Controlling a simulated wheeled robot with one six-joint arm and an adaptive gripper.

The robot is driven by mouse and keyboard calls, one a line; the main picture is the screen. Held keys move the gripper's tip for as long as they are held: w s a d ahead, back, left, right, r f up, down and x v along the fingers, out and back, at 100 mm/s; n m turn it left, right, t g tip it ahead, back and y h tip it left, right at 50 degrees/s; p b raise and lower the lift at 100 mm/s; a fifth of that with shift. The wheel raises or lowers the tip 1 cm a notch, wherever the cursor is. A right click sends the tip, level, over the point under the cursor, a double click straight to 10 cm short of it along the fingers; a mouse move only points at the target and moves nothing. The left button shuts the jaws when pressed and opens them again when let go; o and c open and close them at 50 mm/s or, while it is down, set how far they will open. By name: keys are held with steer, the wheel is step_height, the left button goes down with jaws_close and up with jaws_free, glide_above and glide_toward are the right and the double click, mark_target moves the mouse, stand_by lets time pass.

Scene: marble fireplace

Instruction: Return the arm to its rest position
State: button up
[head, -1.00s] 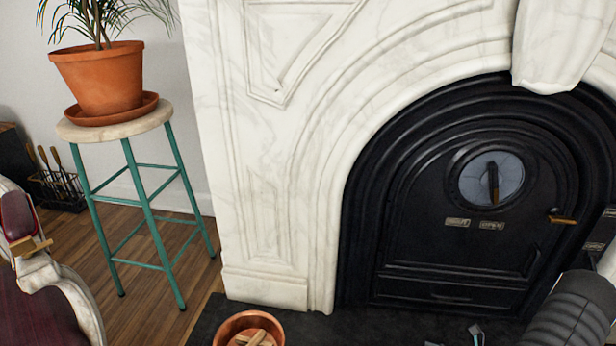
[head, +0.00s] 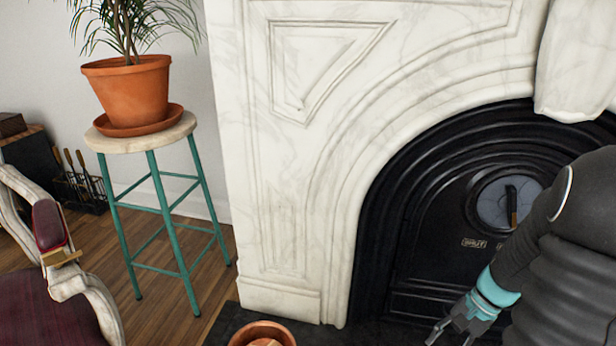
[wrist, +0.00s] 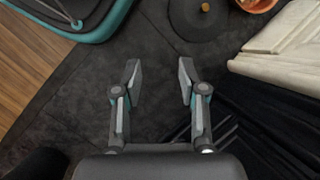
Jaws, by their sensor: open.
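My arm reaches in from the right of the head view, in front of the black fireplace door (head: 450,240). My gripper (head: 438,338) is at the bottom edge of the head view, and its tips are partly cut off. In the wrist view my gripper (wrist: 159,75) is open and empty. Its two fingers are apart above the dark hearth slab (wrist: 75,120), with nothing between them.
A copper pot (head: 262,334) stands on the hearth at the foot of the white marble surround (head: 280,200). A teal stool (head: 165,210) bears a potted plant (head: 128,90). An armchair (head: 75,290) is at the left. A round dark object (wrist: 198,18) lies near the wrist view's top.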

steer(key=s+a+r+n+t+h+p, duration=0.1)
steer(key=s+a+r+n+t, duration=0.1)
steer(key=r, duration=0.6)
steer(key=s+a+r+n+t+h+p, duration=0.2)
steer(key=a+r+n, duration=0.3)
steer(key=r, duration=0.4)
steer(key=s+a+r+n+t+h+p, duration=0.1)
steer(key=s+a+r+n+t+h, duration=0.1)
steer(key=a+r, duration=0.4)
step_height(320, 180, up, 3)
steer(key=s+n+t, duration=0.1)
steer(key=s, duration=0.1)
steer(key=shift+s+r+n, duration=0.15)
steer(key=shift+s+n, duration=0.15)
steer(key=shift+s, duration=0.05)
steer(key=shift+w+a, duration=0.1)
steer(key=shift+a, duration=0.05)
